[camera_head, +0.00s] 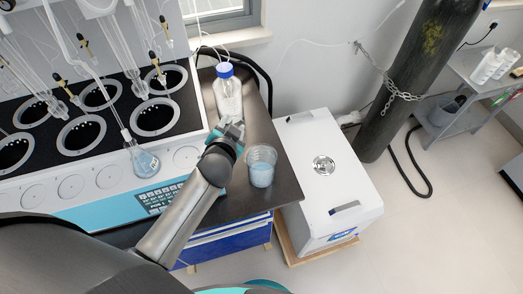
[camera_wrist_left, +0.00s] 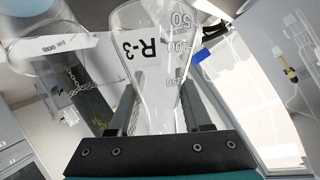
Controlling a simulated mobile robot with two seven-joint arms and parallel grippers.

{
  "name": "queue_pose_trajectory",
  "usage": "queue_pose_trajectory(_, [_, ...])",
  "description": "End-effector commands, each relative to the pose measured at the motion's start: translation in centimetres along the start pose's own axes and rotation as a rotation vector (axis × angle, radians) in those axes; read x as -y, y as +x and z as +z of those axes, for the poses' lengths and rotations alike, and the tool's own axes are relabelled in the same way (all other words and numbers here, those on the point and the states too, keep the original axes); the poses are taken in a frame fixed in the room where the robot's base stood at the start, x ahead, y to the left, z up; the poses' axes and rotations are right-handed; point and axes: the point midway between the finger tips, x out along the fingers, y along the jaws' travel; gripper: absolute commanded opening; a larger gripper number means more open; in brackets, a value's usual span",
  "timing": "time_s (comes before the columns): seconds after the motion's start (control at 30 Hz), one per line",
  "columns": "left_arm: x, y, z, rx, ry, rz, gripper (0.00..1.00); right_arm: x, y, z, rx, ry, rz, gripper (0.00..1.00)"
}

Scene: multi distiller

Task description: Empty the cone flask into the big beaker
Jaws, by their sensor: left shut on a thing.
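My left gripper (camera_head: 231,129) is shut on the cone flask (camera_wrist_left: 152,78), a clear glass flask marked R-3 with volume numbers. In the left wrist view the flask stands between the two fingers, and I see no coloured liquid in it. In the head view I cannot clearly make out the held flask at the gripper. The big beaker (camera_head: 261,166) stands on the dark bench top, just right of and nearer than the gripper, with pale blue liquid in it. A clear beaker wall (camera_wrist_left: 38,48) also shows at upper left in the left wrist view. My right gripper is not in view.
A blue-capped bottle (camera_head: 228,95) with tubing stands behind the gripper. The distiller (camera_head: 90,189) is at left, with another flask of blue liquid (camera_head: 143,161). A white box unit (camera_head: 326,180) stands right of the bench. Bare bench (camera_head: 281,195) lies right of the beaker.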

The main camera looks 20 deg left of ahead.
Motion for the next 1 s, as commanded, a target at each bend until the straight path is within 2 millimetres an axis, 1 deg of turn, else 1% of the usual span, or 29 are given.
queue_pose_trajectory(0.03, [0.6, -0.3, -0.3, -0.008, -0.029, 0.011, 0.00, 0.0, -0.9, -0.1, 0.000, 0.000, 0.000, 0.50])
queue_pose_trajectory(0.07, [0.8, -0.3, -0.2, -0.013, -0.050, 0.020, 0.00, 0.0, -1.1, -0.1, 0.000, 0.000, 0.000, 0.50])
queue_pose_trajectory(0.23, [0.9, 0.1, 0.8, -0.048, -0.169, 0.070, 0.00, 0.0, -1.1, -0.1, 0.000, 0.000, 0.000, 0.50])
queue_pose_trajectory(0.33, [1.6, -0.3, 0.5, -0.068, -0.234, 0.098, 0.00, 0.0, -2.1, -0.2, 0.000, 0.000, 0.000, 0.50])
queue_pose_trajectory(0.47, [2.2, -0.5, 0.3, -0.092, -0.314, 0.131, 0.00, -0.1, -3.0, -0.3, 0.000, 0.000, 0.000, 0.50])
queue_pose_trajectory(0.7, [2.4, -0.3, 0.9, -0.127, -0.429, 0.180, 0.00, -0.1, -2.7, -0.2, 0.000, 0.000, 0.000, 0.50])
queue_pose_trajectory(1.0, [2.5, -0.3, 1.0, -0.143, -0.480, 0.201, 0.00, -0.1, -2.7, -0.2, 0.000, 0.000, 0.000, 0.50])
